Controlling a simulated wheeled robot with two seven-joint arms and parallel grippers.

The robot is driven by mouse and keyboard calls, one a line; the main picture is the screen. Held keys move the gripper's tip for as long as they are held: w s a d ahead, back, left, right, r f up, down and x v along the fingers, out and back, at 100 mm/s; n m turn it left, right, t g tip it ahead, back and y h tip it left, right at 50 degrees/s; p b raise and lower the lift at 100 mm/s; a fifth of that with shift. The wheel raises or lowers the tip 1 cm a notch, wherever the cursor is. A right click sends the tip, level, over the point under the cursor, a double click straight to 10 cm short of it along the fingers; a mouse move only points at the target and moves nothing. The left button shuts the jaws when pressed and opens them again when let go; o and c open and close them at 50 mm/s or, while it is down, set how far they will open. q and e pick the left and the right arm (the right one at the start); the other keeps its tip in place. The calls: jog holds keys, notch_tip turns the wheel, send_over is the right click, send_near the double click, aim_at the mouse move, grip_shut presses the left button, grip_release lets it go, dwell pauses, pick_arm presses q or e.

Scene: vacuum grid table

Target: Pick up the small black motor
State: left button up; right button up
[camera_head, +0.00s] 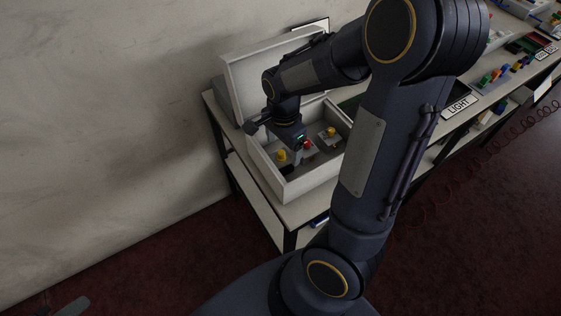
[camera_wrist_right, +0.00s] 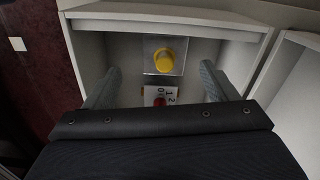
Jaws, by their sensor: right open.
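I cannot make out a small black motor in either view. My right gripper (camera_head: 288,135) reaches down into an open white box (camera_head: 312,188) on the table; its fingers are mostly hidden in the head view. In the right wrist view this gripper (camera_wrist_right: 160,70) is open, its two grey fingers apart with nothing held. A yellow knob on a clear plate (camera_wrist_right: 164,60) and a small white part with digits and a red button (camera_wrist_right: 159,98) lie ahead between the fingers. A grey-green tip (camera_head: 72,306), perhaps my left gripper, shows at the lower left edge.
The box lid (camera_head: 240,80) stands open at the back left, near the wall. Another yellow-knobbed part (camera_head: 331,133) sits in the box. A "LIGHT" sign (camera_head: 459,106) and coloured parts (camera_head: 495,75) lie along the table to the right. Dark red floor is clear in front.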

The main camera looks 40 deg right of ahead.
aim_at(281, 160)
jog(key=f, duration=0.7)
jog(key=shift+w+f, duration=0.25)
grip_shut()
dwell(0.3)
jog(key=shift+r, duration=0.1)
